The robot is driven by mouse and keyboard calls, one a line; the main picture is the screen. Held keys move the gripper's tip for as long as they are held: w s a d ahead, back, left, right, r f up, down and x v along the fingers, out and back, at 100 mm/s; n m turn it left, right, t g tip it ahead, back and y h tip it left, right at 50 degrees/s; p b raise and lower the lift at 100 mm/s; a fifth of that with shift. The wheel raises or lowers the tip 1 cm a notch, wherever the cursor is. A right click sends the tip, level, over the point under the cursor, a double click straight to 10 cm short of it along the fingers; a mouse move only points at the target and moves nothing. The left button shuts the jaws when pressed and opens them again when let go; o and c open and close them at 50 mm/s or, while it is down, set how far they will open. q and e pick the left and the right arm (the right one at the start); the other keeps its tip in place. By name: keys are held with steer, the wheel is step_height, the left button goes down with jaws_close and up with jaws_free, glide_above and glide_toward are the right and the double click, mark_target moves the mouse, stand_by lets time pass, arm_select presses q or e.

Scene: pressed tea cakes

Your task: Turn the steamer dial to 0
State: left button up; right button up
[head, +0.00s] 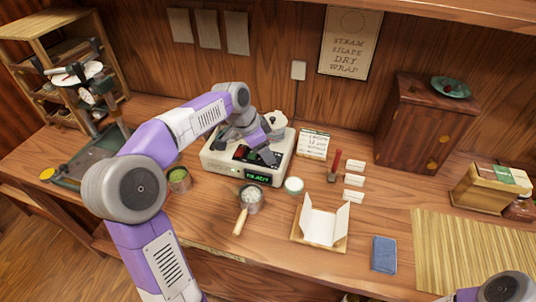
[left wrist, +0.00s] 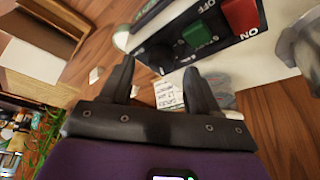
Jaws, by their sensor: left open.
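The steamer (head: 222,163) is a pale box on the table with a dark front panel and a lit green display (head: 257,177). My left gripper (head: 268,150) is over its front right part, open and empty. In the left wrist view the two fingers of my left gripper (left wrist: 156,70) are spread apart, pointing at the panel. There the panel shows a green switch (left wrist: 198,34) and a red switch (left wrist: 240,14), with OFF and ON lettering. A dark round shape (left wrist: 158,54) beside the green switch may be the dial; its setting cannot be read. My right gripper is out of view.
A white round dish (head: 294,185) and an open paper wrap (head: 322,223) are to the right. A dark cabinet (head: 420,125) stands farther right.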

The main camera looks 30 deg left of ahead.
arm_select(q)
steer(key=shift+x, duration=1.05)
steer(key=shift+w, duration=0.1)
steer(key=shift+c, duration=0.2)
steer(key=c, duration=1)
steer(key=shift+o, duration=0.2)
